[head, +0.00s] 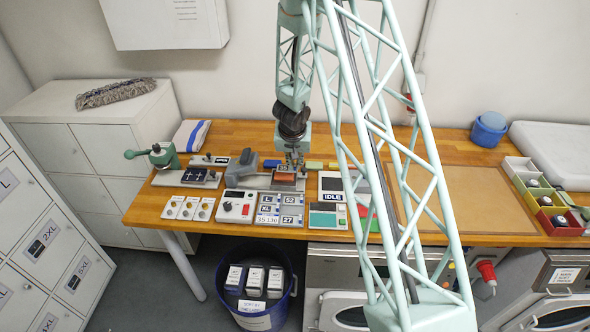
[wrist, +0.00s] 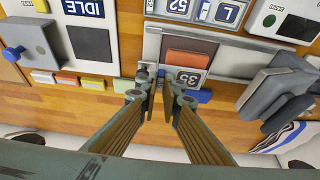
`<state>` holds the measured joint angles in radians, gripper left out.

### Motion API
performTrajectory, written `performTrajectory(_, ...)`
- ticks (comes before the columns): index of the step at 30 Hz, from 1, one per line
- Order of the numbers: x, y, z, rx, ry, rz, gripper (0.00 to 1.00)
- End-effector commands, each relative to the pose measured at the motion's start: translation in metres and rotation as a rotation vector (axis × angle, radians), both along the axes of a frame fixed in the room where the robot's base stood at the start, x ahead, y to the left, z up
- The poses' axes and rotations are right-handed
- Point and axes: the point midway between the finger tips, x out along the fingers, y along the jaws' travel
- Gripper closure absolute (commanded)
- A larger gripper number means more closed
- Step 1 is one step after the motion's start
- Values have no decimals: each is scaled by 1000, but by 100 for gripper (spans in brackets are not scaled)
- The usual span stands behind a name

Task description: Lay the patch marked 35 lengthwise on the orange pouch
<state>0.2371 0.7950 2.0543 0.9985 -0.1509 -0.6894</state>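The orange pouch (wrist: 188,58) lies flat on a dark plate in the wrist view; it also shows in the head view (head: 284,178), just below my gripper. The grey patch marked 35 (wrist: 188,77) is beside the pouch's wall-side edge, its number upside down in the wrist view. I cannot tell whether it overlaps the pouch. My gripper (wrist: 160,90) points down with its fingers a narrow gap apart and bench wood showing between them. The fingertips are at the patch's left side. In the head view my gripper (head: 292,160) hides the patch.
A tray of numbered patches (head: 281,209) stands in front of the pouch. A grey lever device (wrist: 275,95) stands to the right in the wrist view. Several small coloured blocks (wrist: 92,84) lie to the left. A board marked IDLE (head: 333,184) is close by. Bare wood lies behind.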

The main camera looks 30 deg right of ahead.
Motion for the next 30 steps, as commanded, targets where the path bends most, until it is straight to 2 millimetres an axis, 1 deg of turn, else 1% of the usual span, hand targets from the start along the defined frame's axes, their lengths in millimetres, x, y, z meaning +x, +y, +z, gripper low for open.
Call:
performTrajectory(1, -1, 0, -8, 0, 2, 0, 98)
performTrajectory(6, -1, 0, -23, 0, 2, 0, 98)
performTrajectory(10, -1, 0, -30, 0, 2, 0, 98)
performTrajectory(29, -1, 0, -36, 0, 2, 1, 98)
performTrajectory(30, -1, 0, -36, 0, 2, 1, 92)
